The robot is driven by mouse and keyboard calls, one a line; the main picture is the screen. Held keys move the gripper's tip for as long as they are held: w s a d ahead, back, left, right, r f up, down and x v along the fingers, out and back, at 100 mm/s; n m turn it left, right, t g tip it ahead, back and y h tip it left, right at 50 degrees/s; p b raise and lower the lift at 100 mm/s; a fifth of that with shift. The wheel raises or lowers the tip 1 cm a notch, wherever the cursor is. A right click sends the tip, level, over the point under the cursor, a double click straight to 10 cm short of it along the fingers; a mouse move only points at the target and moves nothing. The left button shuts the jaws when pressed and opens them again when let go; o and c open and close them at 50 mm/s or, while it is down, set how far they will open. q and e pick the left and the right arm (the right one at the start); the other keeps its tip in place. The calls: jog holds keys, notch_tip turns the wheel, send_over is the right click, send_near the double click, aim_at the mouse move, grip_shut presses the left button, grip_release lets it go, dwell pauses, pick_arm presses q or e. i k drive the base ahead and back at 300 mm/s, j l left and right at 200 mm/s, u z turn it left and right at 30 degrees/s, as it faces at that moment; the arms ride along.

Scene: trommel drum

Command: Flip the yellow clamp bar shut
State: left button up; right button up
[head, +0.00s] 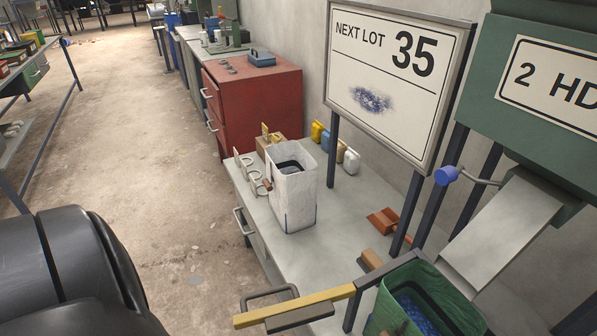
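The yellow clamp bar (295,306) is a long flat bar at the bottom centre of the head view. It sticks out to the left past the table edge, above a dark grey plate (300,317). Its right end meets a dark upright (357,302) beside a green container (455,310) with blue contents. I cannot tell from this view how the bar is hinged. Neither of my grippers shows. A black rounded part at the lower left seems to be mine.
A metal chute (505,230) slopes down toward the green container. A sign (398,80) stands behind. The floor (150,150) to the left is open.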

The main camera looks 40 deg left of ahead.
aim_at(296, 312)
jog(key=i+j, duration=0.1)
jog(key=j, duration=1.8)
jog(key=j+z, duration=0.75)
jog(key=k+j+z, duration=0.15)
jog(key=z, duration=0.75)
